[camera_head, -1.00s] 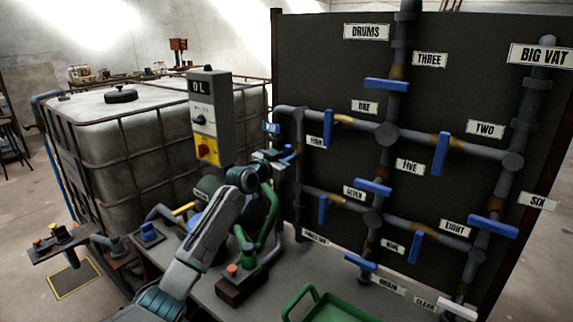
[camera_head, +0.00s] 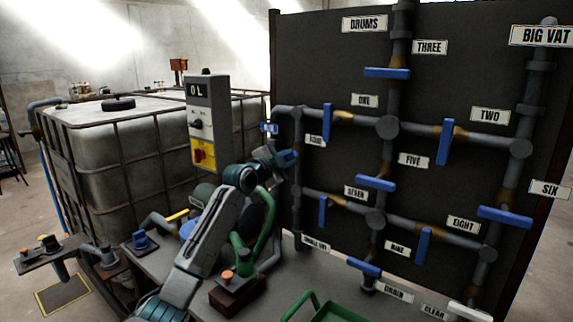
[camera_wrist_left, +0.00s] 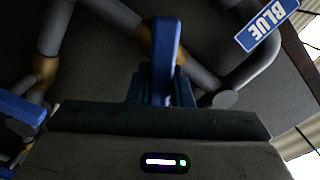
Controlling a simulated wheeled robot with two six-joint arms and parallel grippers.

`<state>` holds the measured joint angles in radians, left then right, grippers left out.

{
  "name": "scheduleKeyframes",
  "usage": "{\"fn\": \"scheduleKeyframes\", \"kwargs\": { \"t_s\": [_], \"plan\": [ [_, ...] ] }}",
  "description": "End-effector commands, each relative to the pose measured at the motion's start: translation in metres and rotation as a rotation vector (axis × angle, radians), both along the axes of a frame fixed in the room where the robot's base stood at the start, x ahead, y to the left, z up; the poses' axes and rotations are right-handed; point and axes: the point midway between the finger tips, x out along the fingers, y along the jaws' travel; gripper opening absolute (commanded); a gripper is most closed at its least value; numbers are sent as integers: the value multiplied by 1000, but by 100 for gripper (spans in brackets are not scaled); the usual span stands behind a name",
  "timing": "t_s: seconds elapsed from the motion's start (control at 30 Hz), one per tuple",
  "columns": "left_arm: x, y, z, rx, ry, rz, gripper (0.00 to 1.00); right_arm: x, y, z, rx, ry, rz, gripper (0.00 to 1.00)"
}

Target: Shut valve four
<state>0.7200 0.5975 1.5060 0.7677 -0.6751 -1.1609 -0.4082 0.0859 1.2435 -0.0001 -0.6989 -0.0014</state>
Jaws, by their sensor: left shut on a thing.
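Valve four is a blue lever on the left upright pipe (camera_head: 297,172) of the dark panel, beside the small FOUR label (camera_head: 315,140). My left gripper (camera_head: 279,157) is at this lever, shut on its blue handle (camera_head: 291,156). The lower part of the handle is hidden by the jaws. My right gripper is not in view.
Other blue levers, such as valve one's (camera_head: 326,122) and valve seven's (camera_head: 323,211), are close to the right. A control box (camera_head: 208,122) stands left of my gripper. A green tray (camera_head: 335,312) and a button box (camera_head: 237,289) are on the bench below.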

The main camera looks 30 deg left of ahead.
Motion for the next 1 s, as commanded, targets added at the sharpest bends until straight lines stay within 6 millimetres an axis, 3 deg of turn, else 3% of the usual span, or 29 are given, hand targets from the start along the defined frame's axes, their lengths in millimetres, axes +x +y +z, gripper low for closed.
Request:
{"fn": "scheduleKeyframes", "kwargs": {
  "t_s": [0.5, 1.0],
  "plan": [
    [0, -2, -6, 426, -32, -1, 0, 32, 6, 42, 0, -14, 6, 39],
    [0, -2, -7, 577, -43, -1, 0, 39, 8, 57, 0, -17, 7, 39]
  ]
}}
